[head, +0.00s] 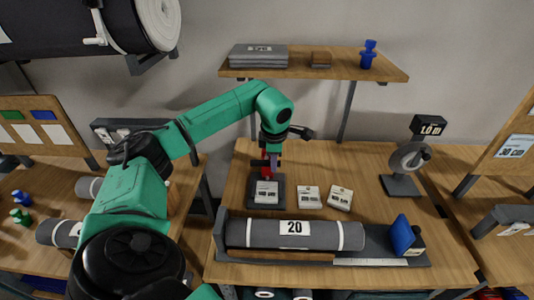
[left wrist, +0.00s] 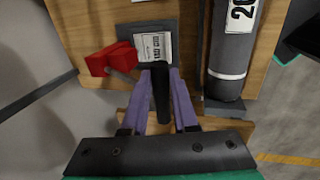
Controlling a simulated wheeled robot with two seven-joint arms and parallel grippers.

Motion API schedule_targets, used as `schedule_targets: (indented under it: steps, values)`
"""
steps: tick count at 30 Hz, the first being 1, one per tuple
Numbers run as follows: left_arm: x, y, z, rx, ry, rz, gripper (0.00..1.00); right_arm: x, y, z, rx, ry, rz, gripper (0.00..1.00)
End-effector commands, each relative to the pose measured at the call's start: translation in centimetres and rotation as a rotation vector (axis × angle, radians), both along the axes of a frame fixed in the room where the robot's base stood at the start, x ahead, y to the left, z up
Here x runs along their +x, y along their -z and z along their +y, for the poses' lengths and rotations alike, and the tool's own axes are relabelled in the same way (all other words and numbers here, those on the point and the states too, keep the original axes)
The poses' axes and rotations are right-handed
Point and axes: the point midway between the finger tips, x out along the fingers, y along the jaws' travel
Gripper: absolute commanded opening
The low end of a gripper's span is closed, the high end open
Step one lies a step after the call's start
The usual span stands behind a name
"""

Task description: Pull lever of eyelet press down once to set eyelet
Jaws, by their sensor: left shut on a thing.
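The eyelet press (head: 265,172) stands on the bench left of centre, with a red body and a dark base. Its red body also shows in the left wrist view (left wrist: 110,60). A white printed card (head: 266,192) lies at the press base. My left gripper (head: 274,160) is over the press from above. In the left wrist view its purple fingers (left wrist: 161,85) are shut on the black lever handle (left wrist: 160,98), one finger on each side. The arm and gripper partly hide the press in the head view. My right gripper is not in view.
A grey roll labelled 20 (head: 295,234) lies in a dark trough in front of the press. Two white cards (head: 309,197) lie right of the press. A measuring device (head: 405,165) stands at the right. A shelf (head: 320,68) hangs behind.

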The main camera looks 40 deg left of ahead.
Motion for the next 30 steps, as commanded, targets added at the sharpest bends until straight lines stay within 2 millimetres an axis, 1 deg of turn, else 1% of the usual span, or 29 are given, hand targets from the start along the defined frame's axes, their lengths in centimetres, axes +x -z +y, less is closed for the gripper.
schedule_targets:
  steps: [9,20,30]
  values:
    - [-0.5,1.5,-0.4,0.001,0.0,0.002,0.05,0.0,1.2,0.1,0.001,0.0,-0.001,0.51]
    - [-0.6,1.6,-0.5,0.0,0.0,0.003,0.05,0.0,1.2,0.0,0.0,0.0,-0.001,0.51]
    - [-1.0,3.1,-0.8,0.0,0.002,0.002,0.05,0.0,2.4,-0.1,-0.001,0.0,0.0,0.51]
